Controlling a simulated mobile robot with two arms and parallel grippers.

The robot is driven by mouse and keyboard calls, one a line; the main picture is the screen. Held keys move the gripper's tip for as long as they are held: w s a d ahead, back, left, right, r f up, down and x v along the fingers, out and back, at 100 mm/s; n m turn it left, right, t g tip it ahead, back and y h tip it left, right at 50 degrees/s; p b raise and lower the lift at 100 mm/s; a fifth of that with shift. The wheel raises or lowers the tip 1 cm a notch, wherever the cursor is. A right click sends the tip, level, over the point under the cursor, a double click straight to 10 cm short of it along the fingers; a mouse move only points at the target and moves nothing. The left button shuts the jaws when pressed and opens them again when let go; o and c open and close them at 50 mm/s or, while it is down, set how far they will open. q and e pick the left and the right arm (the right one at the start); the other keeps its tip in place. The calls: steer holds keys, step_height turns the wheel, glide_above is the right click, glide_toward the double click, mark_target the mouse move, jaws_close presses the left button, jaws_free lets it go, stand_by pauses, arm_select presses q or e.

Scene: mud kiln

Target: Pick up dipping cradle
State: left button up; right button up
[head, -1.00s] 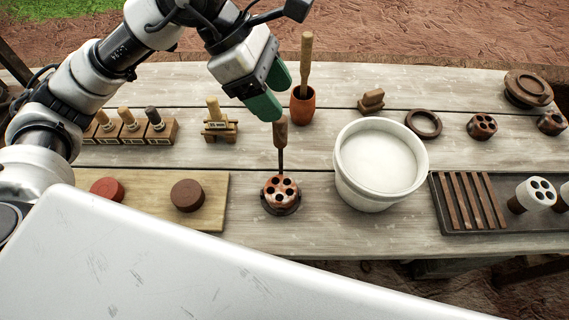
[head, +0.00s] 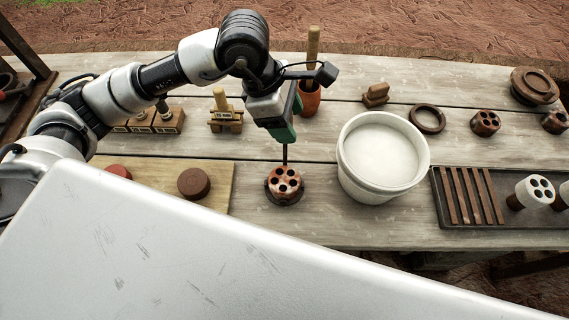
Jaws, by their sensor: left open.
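The dipping cradle stands upright on the table, with a thin dark rod (head: 285,153) rising from behind a brown piece with several holes (head: 284,184). A dark rim shows at the foot of that piece. The cradle's wooden handle is hidden behind my left gripper (head: 285,134). My left gripper points down at the top of the rod, its green fingers open. I cannot tell whether the fingers touch the handle or are around it. My right gripper is not in view.
A white bucket of pale liquid (head: 346,175) stands close to the right. A terracotta pot (head: 311,101) holding a wooden handle is just behind my gripper.

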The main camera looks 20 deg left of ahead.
arm_select(q)
steer(key=shift+d+f, duration=0.1)
steer(key=shift+f, duration=0.15)
steer(key=c, duration=1)
steer(key=shift+c, duration=0.2)
steer(key=shift+r, duration=0.1)
steer(key=shift+r, duration=0.75)
step_height(320, 180, up, 3)
steer(key=shift+f+b, duration=0.2)
steer(key=shift+b, duration=0.3)
steer(key=s+d+r+b, duration=0.1)
steer(key=s+d+r, duration=0.5)
steer(key=d, duration=0.4)
steer(key=shift+r+b, duration=0.4)
